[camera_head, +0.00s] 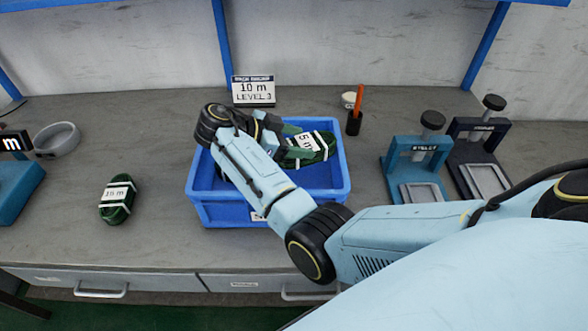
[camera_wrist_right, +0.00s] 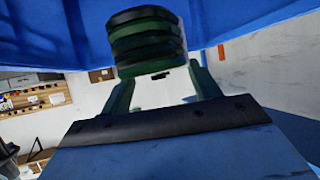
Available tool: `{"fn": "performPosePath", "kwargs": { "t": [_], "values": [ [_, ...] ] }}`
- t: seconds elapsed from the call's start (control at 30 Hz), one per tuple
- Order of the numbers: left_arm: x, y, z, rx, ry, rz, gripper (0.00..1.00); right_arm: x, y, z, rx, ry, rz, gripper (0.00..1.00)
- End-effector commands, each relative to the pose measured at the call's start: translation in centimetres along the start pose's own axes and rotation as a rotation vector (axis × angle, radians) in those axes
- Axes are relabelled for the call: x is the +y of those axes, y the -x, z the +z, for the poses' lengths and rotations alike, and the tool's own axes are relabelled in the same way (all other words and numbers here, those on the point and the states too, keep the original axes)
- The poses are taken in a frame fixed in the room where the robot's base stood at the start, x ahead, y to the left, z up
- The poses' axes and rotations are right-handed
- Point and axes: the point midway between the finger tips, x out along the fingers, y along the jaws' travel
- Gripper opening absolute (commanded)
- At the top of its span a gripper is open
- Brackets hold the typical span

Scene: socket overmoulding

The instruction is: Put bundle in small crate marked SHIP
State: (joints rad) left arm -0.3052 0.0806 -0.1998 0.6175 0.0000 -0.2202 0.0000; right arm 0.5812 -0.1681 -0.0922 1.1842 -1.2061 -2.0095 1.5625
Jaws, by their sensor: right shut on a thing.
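A blue crate (camera_head: 270,213) stands on the bench in the head view. My arm covers most of its front label, so I cannot read it. A dark green bundle with white bands and a 5 m label (camera_head: 308,150) is at the crate's back right, within its outline. My right gripper (camera_head: 287,147) is shut on this bundle. The wrist view shows the bundle (camera_wrist_right: 147,45) between the fingers, with blue crate walls around it. I cannot tell whether it touches the crate floor. Another green bundle labelled 15 m (camera_head: 117,200) lies on the bench at left. My left gripper is not in view.
A sign reading 10 m, LEVEL 3 (camera_head: 253,90) stands behind the crate. A dark holder with an orange stick (camera_head: 355,121) is at the back right. Teal (camera_head: 415,160) and dark (camera_head: 480,150) presses stand right. A grey round dish (camera_head: 57,139) sits at left.

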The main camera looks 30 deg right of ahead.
Motion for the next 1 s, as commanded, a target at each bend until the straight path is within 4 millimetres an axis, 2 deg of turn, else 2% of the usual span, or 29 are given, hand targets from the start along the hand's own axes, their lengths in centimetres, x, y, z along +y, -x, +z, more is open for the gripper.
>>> {"fn": "performPosePath", "kwargs": {
  "t": [0.03,0.1,0.33,0.53,0.8,1.0],
  "values": [
    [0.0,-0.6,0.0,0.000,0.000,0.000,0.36,0.0,-0.8,1.3,0.004,0.002,0.002,0.36],
    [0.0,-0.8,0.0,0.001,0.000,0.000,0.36,0.0,-1.4,2.4,0.002,0.002,0.001,0.36],
    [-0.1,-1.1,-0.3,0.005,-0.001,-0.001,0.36,-0.1,-2.4,4.3,0.000,0.001,-0.001,0.36],
    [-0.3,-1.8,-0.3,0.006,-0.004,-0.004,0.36,-0.1,-3.7,6.8,0.000,0.002,-0.001,0.36],
    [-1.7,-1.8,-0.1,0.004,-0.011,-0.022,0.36,-0.1,-3.9,7.2,-0.001,-0.001,-0.002,0.36],
    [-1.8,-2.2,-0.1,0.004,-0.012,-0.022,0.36,-0.1,-4.1,7.5,-0.001,-0.001,-0.002,0.36]
  ]
}}
